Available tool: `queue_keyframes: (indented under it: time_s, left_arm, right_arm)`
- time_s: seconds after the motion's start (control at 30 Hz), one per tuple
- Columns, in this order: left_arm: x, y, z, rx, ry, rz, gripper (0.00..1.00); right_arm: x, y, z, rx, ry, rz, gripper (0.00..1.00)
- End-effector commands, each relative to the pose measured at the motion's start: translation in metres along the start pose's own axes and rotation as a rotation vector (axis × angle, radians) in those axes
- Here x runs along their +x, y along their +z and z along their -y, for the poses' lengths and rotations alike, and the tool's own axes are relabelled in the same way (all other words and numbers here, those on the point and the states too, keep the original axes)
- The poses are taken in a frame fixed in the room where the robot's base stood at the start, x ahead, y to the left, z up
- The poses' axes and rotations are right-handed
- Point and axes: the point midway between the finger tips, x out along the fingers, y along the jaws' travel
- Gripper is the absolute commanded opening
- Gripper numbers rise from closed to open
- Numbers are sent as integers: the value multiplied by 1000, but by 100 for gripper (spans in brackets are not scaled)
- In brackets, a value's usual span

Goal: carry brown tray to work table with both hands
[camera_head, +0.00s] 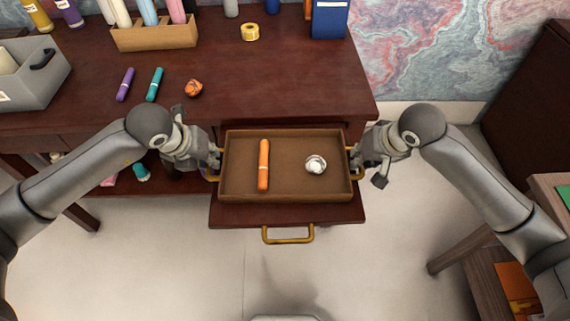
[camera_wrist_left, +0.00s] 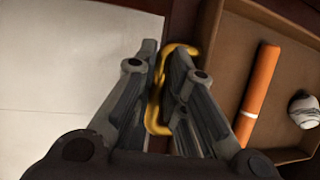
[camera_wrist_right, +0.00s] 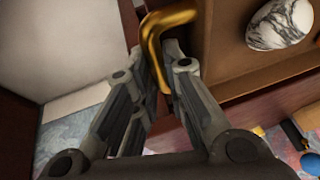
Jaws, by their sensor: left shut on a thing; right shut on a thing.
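The brown tray (camera_head: 288,190) is at the middle of the head view, over the pulled-out drawer (camera_head: 240,215) of the dark desk. An orange stick-shaped thing (camera_head: 263,165) and a white, grey-veined round thing (camera_head: 315,164) lie in it. My left gripper (camera_head: 213,170) is shut on the tray's left gold handle (camera_wrist_left: 160,95). My right gripper (camera_head: 360,165) is shut on the right gold handle (camera_wrist_right: 160,38). I cannot tell whether the tray touches the drawer. The tray looks about level.
The dark desk (camera_head: 270,85) holds a purple marker (camera_head: 125,84), a teal marker (camera_head: 155,84), an orange-brown lump (camera_head: 193,88), yellow tape (camera_head: 250,32), a grey bin (camera_head: 30,75) and a wooden holder (camera_head: 155,36). Wooden furniture (camera_head: 490,285) stands at right. Pale floor (camera_head: 150,260) is clear.

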Motion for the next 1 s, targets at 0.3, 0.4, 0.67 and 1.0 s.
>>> queue_keyframes:
  time_s: [0.3,0.4,0.67,1.0]
  left_arm:
    - [-2,2,0,0,0,2,0]
    - [-5,3,1,0,1,2,0]
    - [-22,10,4,0,1,2,0]
    - [-45,19,9,-1,2,2,0]
  right_arm:
    - [-2,-2,0,0,0,-3,0]
    - [-5,-3,1,0,0,-3,0]
    - [-22,-10,4,1,1,-3,0]
    - [-45,-20,9,1,1,-2,0]
